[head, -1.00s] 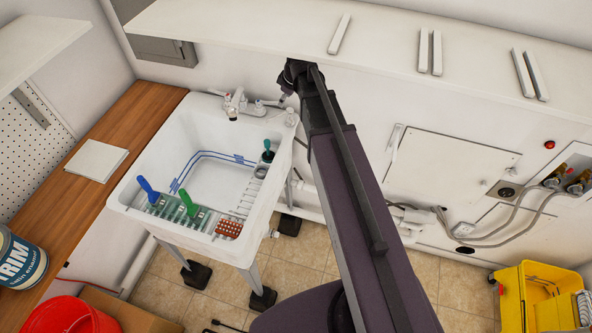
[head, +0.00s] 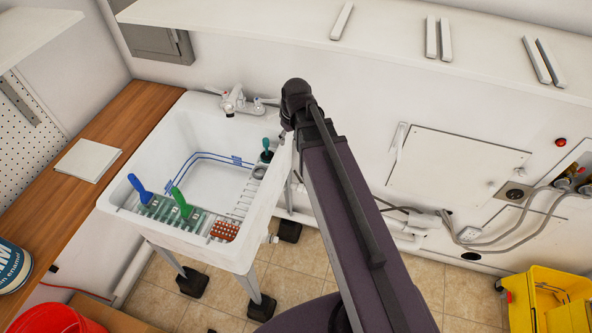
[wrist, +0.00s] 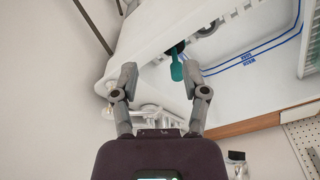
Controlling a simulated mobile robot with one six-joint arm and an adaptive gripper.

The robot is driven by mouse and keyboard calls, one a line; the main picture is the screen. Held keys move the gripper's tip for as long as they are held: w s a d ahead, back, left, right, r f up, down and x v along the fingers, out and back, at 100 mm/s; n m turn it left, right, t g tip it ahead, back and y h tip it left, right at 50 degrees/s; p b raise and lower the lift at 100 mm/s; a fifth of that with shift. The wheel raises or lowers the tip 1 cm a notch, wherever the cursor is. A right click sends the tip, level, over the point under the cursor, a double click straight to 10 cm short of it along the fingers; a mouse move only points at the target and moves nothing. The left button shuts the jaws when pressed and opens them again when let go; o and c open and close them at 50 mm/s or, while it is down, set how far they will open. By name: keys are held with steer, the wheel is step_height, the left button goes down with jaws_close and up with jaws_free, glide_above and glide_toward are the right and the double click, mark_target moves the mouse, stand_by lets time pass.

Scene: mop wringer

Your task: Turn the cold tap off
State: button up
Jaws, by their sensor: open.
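The white tap (head: 233,101) stands on the back rim of the white sink (head: 128,193), with a handle (head: 259,104) at its right end. I cannot tell from the colour which handle is the cold one. My gripper is mostly hidden behind my arm in the head view, near the sink's back right corner. In the wrist view my gripper (wrist: 161,80) is open and empty, its two fingers wide apart. The tap (wrist: 152,117) shows between the finger bases, partly covered by my gripper. No finger visibly grips a handle.
A teal-handled tool (wrist: 177,68) stands at the sink's edge, seen between my fingertips. Blue (head: 138,187) and green (head: 181,200) handles stand at the sink's front. A wooden counter (head: 120,143) lies left. A shelf (head: 390,50) overhangs the back wall. A yellow bucket (head: 545,300) is right.

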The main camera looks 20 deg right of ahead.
steer(key=s+f+m+g+h+b, duration=0.1)
steer(key=s+f+m+b, duration=0.3)
steer(key=s, duration=0.4)
steer(key=shift+s+a+f, duration=0.15)
steer(key=shift+s+f, duration=0.1)
stand_by(1.4)
